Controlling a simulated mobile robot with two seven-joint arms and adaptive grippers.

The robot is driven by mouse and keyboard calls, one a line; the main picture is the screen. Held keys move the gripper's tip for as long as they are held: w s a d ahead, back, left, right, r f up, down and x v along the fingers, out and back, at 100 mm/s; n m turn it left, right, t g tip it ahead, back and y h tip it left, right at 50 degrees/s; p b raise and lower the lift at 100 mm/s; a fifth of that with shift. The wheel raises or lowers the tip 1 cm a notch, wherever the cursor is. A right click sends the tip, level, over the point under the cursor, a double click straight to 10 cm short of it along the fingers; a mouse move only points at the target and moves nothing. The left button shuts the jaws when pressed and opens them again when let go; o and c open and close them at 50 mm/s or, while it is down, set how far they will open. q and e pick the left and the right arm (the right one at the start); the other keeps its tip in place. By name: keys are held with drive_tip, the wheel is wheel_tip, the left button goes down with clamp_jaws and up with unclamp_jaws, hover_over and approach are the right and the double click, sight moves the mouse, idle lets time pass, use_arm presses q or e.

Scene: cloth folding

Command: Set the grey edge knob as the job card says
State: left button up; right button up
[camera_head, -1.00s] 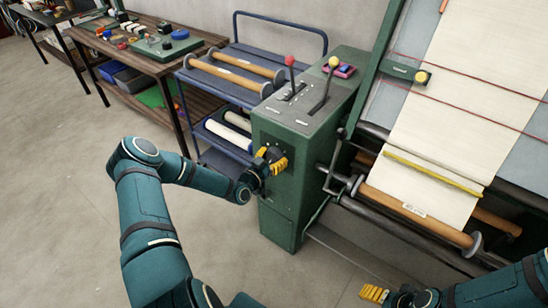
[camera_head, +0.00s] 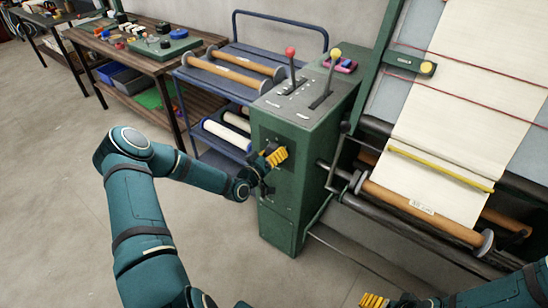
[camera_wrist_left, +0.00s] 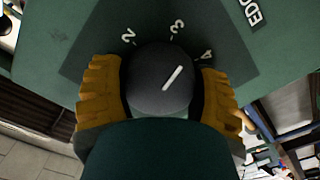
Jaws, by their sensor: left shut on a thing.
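The grey edge knob (camera_wrist_left: 150,90) is a dark round knob with a white pointer line, on a dark plate marked 2, 3 and 4 beside the letters "EDG". In the left wrist view the pointer lies between 3 and 4, seemingly nearer 4. My left gripper (camera_wrist_left: 160,92) has its yellow fingers on both sides of the knob, shut on it. In the head view this gripper (camera_head: 274,158) is at the green cabinet's (camera_head: 280,218) front face and hides the knob. My right gripper (camera_head: 373,301) shows only partly at the bottom edge. I see no readable job card.
Two levers, red-topped (camera_head: 290,52) and yellow-topped (camera_head: 335,54), stand on the cabinet. A blue cart (camera_head: 222,88) with rollers stands behind it. A machine with cream cloth (camera_head: 465,110) and a wooden roller (camera_head: 425,212) is right. Floor at left is open.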

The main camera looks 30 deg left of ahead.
use_arm(q)
drive_tip(key=shift+s+d+f+n+b, duration=0.1)
drive_tip(key=shift+n+b, duration=0.15)
drive_tip(key=shift+n, duration=0.35)
drive_tip(key=shift+f+n+b, duration=0.1)
drive_tip(key=shift+n+b, duration=0.15)
drive_tip(key=shift+n, duration=0.35)
drive_tip(key=shift+r, duration=0.1)
drive_tip(key=o, duration=1.3)
drive_tip(key=shift+c, duration=0.2)
drive_tip(key=s+a, duration=0.1)
drive_tip(key=s, duration=1.1)
